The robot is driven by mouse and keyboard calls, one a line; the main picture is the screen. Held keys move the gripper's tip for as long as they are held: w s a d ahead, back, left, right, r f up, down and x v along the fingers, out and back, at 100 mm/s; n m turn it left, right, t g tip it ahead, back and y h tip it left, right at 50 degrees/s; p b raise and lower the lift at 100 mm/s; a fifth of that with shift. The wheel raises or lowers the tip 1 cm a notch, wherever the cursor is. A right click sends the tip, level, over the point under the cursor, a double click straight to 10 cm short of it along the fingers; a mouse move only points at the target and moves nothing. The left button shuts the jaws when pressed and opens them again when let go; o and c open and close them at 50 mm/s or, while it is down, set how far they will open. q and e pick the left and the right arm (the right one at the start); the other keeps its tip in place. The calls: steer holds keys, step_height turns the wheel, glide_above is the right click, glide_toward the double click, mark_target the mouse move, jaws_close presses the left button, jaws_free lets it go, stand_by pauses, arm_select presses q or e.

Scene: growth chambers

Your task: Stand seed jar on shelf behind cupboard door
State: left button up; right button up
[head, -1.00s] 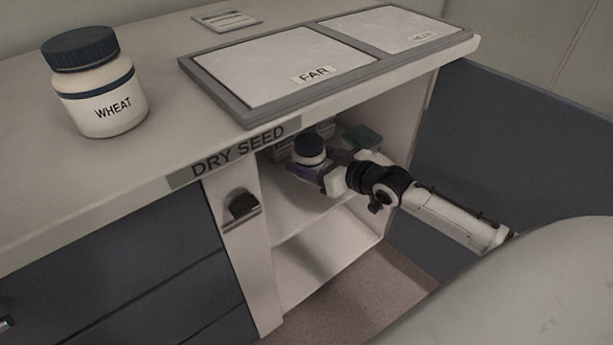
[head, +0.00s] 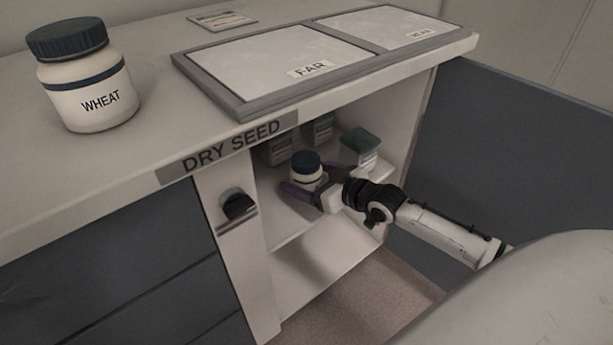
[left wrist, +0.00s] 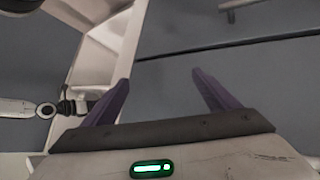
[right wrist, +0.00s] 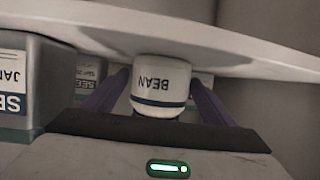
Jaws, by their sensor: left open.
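The seed jar (head: 306,170) is a small white jar with a dark lid and a dark band. It is upright inside the open cupboard, above the upper shelf (head: 283,222). My right gripper (head: 318,186) reaches in from the right with its purple fingers on both sides of the jar, shut on it. In the right wrist view the jar (right wrist: 158,88) shows upside down, reads BEAN, and its base is close to the white shelf; I cannot tell whether they touch. The cupboard door (head: 510,150) stands open at the right. My left gripper (left wrist: 160,85) is open and empty.
Several seed boxes (head: 360,145) with green tops stand at the back of the shelf. A larger WHEAT jar (head: 90,85) and framed FAR and NEAR panels (head: 290,65) are on the counter. A dark latch (head: 238,205) sits on the cupboard's left post.

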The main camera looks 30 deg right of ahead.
mark_target(317, 179)
steer(key=shift+r, duration=0.15)
steer(key=shift+s+r+p, duration=0.1)
steer(key=shift+s+p, duration=0.2)
steer(key=p+v, duration=0.3)
steer(key=v, duration=0.3)
steer(key=shift+r, duration=0.15)
arm_select(q)
steer(key=shift+s+a+f+y+p, duration=0.15)
steer(key=shift+a+f+y+p, duration=0.15)
steer(key=shift+a, duration=0.2)
steer(key=shift+s+a+f+y+p, duration=0.2)
steer(key=shift+a+y+p, duration=0.1)
steer(key=shift+a, duration=0.2)
steer(key=shift+s+a+f+y+p, duration=0.2)
steer(key=shift+a+y+p, duration=0.1)
steer(key=shift+a, duration=0.2)
arm_select(e)
steer(key=shift+v, duration=2.65)
steer(key=shift+d, duration=0.1)
